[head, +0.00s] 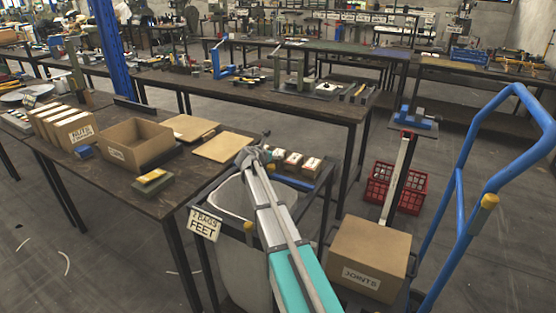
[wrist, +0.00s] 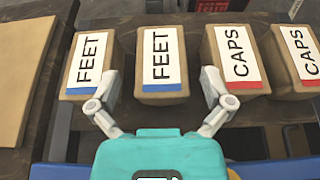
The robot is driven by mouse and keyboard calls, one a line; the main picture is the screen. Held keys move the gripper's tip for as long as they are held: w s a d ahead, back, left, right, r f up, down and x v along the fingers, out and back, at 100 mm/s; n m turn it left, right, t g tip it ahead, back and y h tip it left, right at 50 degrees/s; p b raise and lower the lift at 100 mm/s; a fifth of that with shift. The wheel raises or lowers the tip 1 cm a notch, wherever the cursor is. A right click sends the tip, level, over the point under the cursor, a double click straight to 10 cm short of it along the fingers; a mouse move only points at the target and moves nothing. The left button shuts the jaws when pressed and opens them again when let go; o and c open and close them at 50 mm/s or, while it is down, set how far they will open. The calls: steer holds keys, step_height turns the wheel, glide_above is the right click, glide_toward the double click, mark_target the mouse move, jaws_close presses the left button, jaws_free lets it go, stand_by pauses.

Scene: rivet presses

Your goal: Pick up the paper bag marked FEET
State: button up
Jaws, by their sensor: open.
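Two brown paper bags labelled FEET with blue stripes lie side by side in the wrist view, the left one (wrist: 90,65) and the right one (wrist: 162,60). My gripper (wrist: 160,88) is open and empty. Its fingers spread to either side of the right FEET bag's near end, the left tip by the gap between the FEET bags, the right tip by the neighbouring CAPS bag (wrist: 233,55). I cannot tell whether they touch. In the head view my gripper (head: 255,155) is at the row's left end, hiding part of it.
Another CAPS bag (wrist: 296,52) lies at the right. A sign reading 2 BAGS FEET (head: 205,223) hangs by a pale-lined bin (head: 232,197). A workbench (head: 130,185) with cartons stands left. A JOINTS box (head: 368,258) and blue cart handle (head: 460,200) are right.

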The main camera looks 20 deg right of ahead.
mark_target(277, 152)
steer(key=shift+b+x, duration=0.6)
steer(key=shift+x, duration=1.4)
steer(key=c, duration=1.1)
steer(key=shift+r, duration=0.25)
step_height(277, 152, up, 2)
steer(key=p, duration=0.2)
steer(key=shift+r+p, duration=0.1)
steer(key=shift+p, duration=0.25)
steer(key=s+r+p, duration=0.1)
steer(key=r+p, duration=0.1)
steer(key=s+a+r+p, duration=0.1)
steer(key=s+r+p, duration=0.2)
steer(key=r+p, duration=0.1)
steer(key=shift+s+a+r+p, duration=0.3)
steer(key=shift+s+p, duration=0.05)
steer(key=shift+s, duration=0.05)
steer(key=s+a+r+p, duration=0.3)
steer(key=s, duration=0.5)
steer(key=shift+s+r+p, duration=0.25)
steer(key=shift+r+p, duration=0.1)
steer(key=shift+r, duration=0.05)
